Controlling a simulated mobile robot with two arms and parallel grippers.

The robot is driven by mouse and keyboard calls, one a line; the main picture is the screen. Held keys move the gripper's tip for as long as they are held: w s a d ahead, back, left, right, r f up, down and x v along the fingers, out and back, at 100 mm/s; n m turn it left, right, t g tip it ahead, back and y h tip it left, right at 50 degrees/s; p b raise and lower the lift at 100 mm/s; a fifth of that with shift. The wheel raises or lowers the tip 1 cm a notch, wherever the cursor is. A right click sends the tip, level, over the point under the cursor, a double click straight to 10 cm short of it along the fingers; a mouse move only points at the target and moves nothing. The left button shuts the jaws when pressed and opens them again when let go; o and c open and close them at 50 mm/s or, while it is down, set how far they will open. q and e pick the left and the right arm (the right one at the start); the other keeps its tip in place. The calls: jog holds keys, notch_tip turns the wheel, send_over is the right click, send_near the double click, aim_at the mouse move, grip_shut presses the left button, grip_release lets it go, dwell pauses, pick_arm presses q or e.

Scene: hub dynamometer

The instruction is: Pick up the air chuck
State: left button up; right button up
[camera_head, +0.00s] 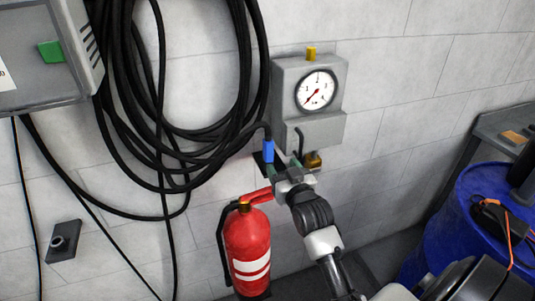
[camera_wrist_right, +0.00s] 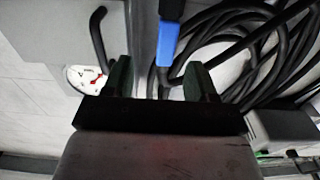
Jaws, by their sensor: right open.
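The air chuck (camera_head: 268,151) has a blue body and hangs on the end of the black hose, against a dark bracket left of the gauge box. In the right wrist view the blue air chuck (camera_wrist_right: 180,42) shows just beyond the fingers, nearer the right-hand finger. My right gripper (camera_head: 283,168) is open and empty, just below and to the right of the chuck. In the wrist view its two dark green fingers (camera_wrist_right: 158,80) stand apart. The chuck's lower end is partly hidden by the gripper. My left gripper is not in view.
A grey box with a round gauge (camera_head: 316,90) is on the wall right of the chuck. Coiled black hose (camera_head: 190,130) hangs at the left. A red fire extinguisher (camera_head: 247,250) stands close below the gripper. A blue drum (camera_head: 440,235) is at the right.

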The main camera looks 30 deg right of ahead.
aim_at(272, 153)
jog(key=p+x, duration=0.1)
jog(key=x, duration=0.4)
jog(key=shift+w, duration=0.25)
jog(key=shift+w+a+r+p, duration=0.1)
jog(key=shift+w+r+p, duration=0.2)
jog(key=shift+w, duration=0.35)
jog(key=w, duration=0.1)
jog(key=w+p, duration=0.1)
jog(key=w, duration=0.1)
jog(key=shift+w+f, duration=0.1)
jog(key=shift+f, duration=0.15)
jog(key=shift+w+d+f, duration=0.1)
jog(key=shift+w+d, duration=0.15)
jog(key=shift+w, duration=0.15)
jog(key=shift+s, duration=0.1)
jog(key=shift+c, duration=0.9)
grip_shut()
